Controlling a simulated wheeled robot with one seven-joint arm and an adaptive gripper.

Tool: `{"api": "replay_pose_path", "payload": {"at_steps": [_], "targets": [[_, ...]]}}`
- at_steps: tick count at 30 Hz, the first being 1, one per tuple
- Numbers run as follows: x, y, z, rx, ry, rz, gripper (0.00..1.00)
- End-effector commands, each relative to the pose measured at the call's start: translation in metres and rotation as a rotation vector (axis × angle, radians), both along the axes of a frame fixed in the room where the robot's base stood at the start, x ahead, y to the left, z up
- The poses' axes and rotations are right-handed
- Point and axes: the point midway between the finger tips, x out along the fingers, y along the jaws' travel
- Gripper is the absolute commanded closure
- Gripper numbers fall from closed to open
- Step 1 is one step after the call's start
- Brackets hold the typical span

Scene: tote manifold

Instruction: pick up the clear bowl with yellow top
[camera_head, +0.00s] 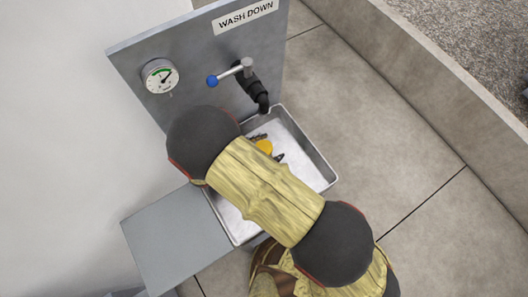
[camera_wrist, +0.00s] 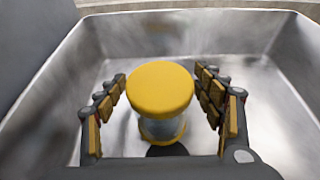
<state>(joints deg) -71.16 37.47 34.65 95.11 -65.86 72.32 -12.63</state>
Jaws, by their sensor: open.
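The clear bowl with a yellow top (camera_wrist: 160,90) stands upright in a metal basin, between the two fingers of my gripper (camera_wrist: 162,108) in the wrist view. The fingers are open, with a visible gap on each side of the yellow top. The clear body shows below the top, with yellow near its base. In the head view, part of the yellow top (camera_head: 264,146) shows beside my arm. The dark fingertips of my gripper (camera_head: 268,148) show around it there. My arm hides the rest of the bowl and much of the basin.
The metal basin (camera_head: 318,158) has raised walls around the bowl. A grey panel behind it carries a "WASH DOWN" sign (camera_head: 245,15), a gauge (camera_head: 160,77) and a blue-knobbed tap (camera_head: 232,73) with a black spout. A grey side shelf (camera_head: 170,240) adjoins the basin.

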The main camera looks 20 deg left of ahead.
Motion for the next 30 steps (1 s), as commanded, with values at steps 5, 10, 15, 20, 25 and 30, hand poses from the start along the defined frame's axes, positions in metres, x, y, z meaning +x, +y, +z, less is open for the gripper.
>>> {"api": "replay_pose_path", "payload": {"at_steps": [5, 10, 15, 20, 25, 30], "targets": [[0.0147, -0.0118, -0.0089, 0.001, 0.001, 0.000, 0.32], [0.0153, -0.0119, -0.0080, 0.001, 0.000, 0.002, 0.32], [0.0152, -0.0119, -0.0079, 0.001, 0.001, 0.001, 0.39], [0.0151, -0.0120, -0.0080, 0.001, 0.001, 0.001, 0.48], [0.0151, -0.0120, -0.0080, 0.001, 0.001, 0.001, 0.58], [0.0151, -0.0120, -0.0080, 0.001, 0.001, 0.001, 0.68]]}}
